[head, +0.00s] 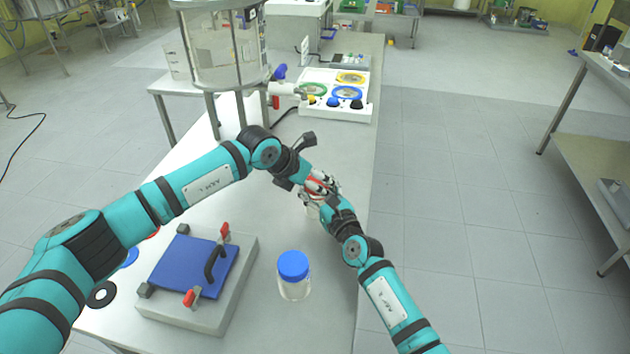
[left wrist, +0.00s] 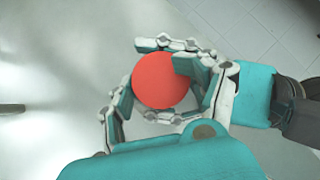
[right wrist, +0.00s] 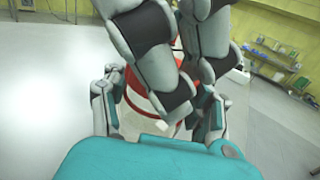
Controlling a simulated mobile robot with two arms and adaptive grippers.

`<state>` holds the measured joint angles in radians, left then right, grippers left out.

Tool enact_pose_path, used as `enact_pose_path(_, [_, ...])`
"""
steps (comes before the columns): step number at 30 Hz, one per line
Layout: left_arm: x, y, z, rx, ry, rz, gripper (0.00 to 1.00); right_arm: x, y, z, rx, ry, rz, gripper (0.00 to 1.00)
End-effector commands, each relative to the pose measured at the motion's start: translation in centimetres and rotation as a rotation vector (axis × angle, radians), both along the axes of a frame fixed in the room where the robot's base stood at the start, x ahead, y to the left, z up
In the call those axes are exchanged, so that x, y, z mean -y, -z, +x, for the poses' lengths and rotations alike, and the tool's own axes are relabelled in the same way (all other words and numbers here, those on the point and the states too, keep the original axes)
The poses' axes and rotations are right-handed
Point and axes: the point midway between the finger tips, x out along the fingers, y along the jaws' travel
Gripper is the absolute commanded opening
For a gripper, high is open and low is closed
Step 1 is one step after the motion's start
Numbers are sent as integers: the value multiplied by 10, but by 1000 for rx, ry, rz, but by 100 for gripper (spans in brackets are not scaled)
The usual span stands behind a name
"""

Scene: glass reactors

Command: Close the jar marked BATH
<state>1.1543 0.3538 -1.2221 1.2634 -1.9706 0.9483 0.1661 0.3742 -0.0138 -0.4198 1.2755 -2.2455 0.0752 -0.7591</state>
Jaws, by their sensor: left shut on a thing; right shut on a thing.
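A jar with a red lid stands on the bench at the middle right, mostly hidden by my two hands; a sliver of its pale body (head: 312,211) shows. My left gripper (head: 319,183) is shut on the red lid, whose round top (left wrist: 162,80) fills the space between the fingers in the left wrist view. My right gripper (right wrist: 160,112) is shut around the jar body, below the lid. In the right wrist view, the left fingers cross in front and hide much of the jar. No BATH marking can be read, and I cannot tell how the lid seats on the jar.
A clear jar with a blue lid (head: 293,266) stands nearer on the bench. A grey box with a blue cover (head: 194,266) is left of it. A black ring (head: 102,294) lies at the left edge. A glass reactor (head: 224,48) and a white panel (head: 347,105) are behind.

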Motion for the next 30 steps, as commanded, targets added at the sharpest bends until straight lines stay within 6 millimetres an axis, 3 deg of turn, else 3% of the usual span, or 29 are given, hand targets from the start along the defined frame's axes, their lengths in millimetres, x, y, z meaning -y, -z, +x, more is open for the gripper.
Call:
enact_pose_path(1, [-9, 11, 0, -10, -11, 21, 30, 0, 3, -1, -5, -1, 1, 0])
enact_pose_path(8, [-9, 12, 0, -14, -10, 23, 30, 0, 3, -1, -4, -1, 2, 0])
enact_pose_path(9, [-9, 13, -1, -15, -10, 24, 60, 0, 3, -1, -5, -1, 3, 0])
enact_pose_path(12, [-9, 13, -1, -15, -9, 23, 73, 0, 3, -1, -4, -1, 2, 0])
enact_pose_path(30, [-3, 8, -2, -12, -2, 13, 73, 0, 2, 0, -3, 0, 0, 0])
